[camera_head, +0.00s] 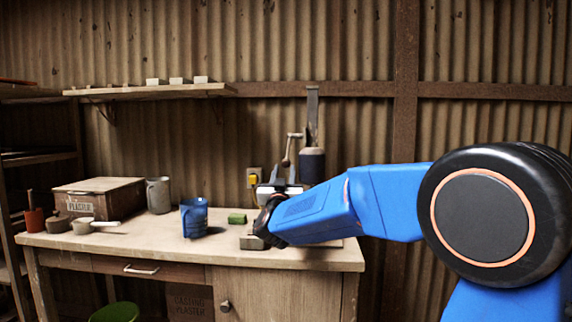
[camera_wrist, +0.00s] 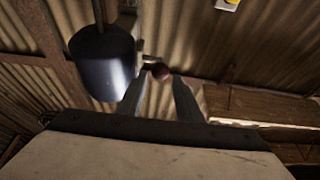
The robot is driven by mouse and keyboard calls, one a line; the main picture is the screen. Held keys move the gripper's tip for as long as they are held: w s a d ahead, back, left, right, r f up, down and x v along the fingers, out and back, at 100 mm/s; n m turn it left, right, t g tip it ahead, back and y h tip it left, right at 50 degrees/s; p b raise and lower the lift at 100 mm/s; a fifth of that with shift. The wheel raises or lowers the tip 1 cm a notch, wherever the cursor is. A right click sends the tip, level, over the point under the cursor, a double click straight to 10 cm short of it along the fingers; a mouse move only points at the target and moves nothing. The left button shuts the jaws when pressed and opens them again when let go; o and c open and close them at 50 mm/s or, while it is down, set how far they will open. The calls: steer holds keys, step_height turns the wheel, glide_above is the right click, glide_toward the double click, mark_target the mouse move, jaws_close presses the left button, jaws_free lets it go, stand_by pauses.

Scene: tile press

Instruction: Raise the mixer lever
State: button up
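The mixer (camera_head: 312,165) stands at the back of the bench, with a dark cylinder on a tall grey post. Its lever (camera_head: 290,147) is beside it on the left, a thin arm with a round reddish-brown knob (camera_wrist: 160,72). The mixer's dark cylinder also shows at the left in the wrist view (camera_wrist: 101,62). My gripper (camera_head: 281,172) is in front of the lever, just below the knob in the head view. In the wrist view my gripper's two fingers (camera_wrist: 161,82) are apart, with the knob between their tips. I cannot tell whether either finger touches it.
A yellow switch (camera_head: 253,178) is on the wall left of my gripper. A wall shelf (camera_head: 150,91) hangs above. The bench's front middle is clear.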

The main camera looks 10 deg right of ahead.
mark_target(285, 165)
steer(key=shift+x, duration=3.15)
steer(key=shift+c, duration=0.6)
jaws_close()
